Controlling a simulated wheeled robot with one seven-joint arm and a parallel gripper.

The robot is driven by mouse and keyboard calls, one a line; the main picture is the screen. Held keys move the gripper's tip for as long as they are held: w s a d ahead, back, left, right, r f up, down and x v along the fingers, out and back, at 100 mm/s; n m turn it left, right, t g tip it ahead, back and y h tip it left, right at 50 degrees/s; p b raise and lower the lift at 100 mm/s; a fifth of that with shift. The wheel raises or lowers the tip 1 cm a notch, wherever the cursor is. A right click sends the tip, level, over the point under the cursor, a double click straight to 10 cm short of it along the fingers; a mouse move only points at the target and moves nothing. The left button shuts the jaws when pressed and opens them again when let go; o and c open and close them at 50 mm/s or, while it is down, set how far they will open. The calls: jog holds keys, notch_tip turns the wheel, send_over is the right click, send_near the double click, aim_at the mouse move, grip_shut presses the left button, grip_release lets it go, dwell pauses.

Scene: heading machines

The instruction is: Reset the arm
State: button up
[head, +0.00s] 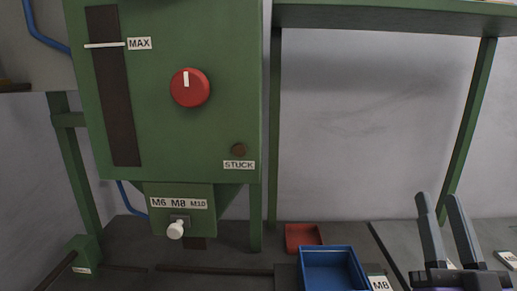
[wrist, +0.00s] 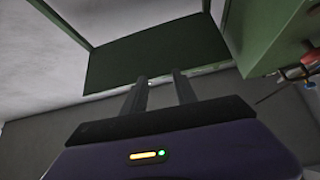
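My gripper (head: 440,203) is at the lower right in the head view, pointing up, with its two grey fingers apart and nothing between them. In the wrist view my gripper (wrist: 159,80) also shows two dark fingers with a gap between them. It touches nothing that I can see. Most of my arm is out of view.
A green machine (head: 215,130) with a red knob (head: 190,88), a slider slot and a white selector knob (head: 176,230) stands at the left. A blue tray (head: 328,250) labelled M8 and a red tray (head: 303,236) sit low in the middle. A green frame stands behind.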

jog(key=s+a+f+m+g, duration=0.1)
jog(key=s+f+g, duration=0.1)
jog(key=s+f, duration=0.55)
jog(key=s+a+f+g, duration=0.2)
jog(key=s+f, duration=0.3)
jog(key=f, duration=0.5)
jog(key=s+a+f+n+g+y, duration=0.1)
jog(key=s+f+g, duration=0.2)
jog(key=s+f, duration=0.3)
jog(key=s+a+f+n+g+y, duration=0.2)
jog(key=s+f, duration=0.4)
jog(key=s, duration=0.7)
jog(key=shift+s+a+f+n+g, duration=0.2)
jog(key=shift+a+f+n+g, duration=0.15)
jog(key=shift+g, duration=0.45)
